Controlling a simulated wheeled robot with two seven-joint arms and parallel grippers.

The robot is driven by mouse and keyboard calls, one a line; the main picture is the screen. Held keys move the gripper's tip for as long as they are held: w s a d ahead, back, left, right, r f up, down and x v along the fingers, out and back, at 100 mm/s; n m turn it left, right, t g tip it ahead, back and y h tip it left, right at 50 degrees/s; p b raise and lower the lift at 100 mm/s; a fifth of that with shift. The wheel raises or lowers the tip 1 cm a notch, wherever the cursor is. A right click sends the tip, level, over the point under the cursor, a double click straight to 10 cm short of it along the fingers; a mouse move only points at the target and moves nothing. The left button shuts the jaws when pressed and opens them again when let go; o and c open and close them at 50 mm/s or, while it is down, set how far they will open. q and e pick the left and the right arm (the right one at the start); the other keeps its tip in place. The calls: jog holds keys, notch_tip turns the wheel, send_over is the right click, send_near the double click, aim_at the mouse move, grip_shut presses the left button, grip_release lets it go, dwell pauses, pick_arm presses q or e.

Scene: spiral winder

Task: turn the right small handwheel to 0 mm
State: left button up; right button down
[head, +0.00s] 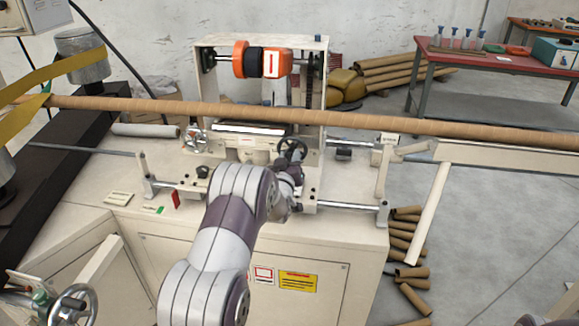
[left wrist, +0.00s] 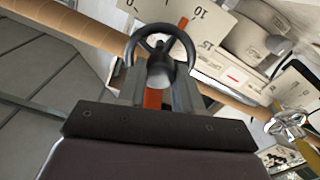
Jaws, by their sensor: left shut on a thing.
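The right small handwheel (head: 292,149) is a dark spoked ring on the front of the winding head, below the long brown tube. My left gripper (head: 291,172) is at this handwheel, with the arm reaching up from below. In the left wrist view, the dark wheel rim (left wrist: 134,42) stands just beyond the fingers, and my left gripper (left wrist: 160,78) is shut on the handwheel around its hub. Behind the wheel is a white scale (left wrist: 207,28) with a red mark near the 10; 15 also shows. The exact reading is partly hidden. My right gripper is not in view.
A paler small handwheel (head: 195,136) sits further left on the machine. The brown tube (head: 400,124) crosses above the work area. A larger handwheel (head: 74,304) is at the lower left.

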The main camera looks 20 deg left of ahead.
pick_arm(q)
jog(key=n+b, duration=0.6)
jog(key=shift+f, duration=0.3)
jog(key=n+b, duration=0.4)
jog(key=shift+r+n, duration=0.1)
jog(key=shift+n, duration=0.3)
jog(key=shift+r+n+b, duration=0.1)
jog(key=shift+n+b, duration=0.35)
jog(key=shift+n, duration=0.25)
jog(key=o, duration=1)
jog(key=shift+o, duration=0.2)
jog(key=shift+s, duration=0.1)
jog(key=b+v, duration=0.1)
jog(key=v, duration=1.1)
jog(key=shift+s, duration=0.3)
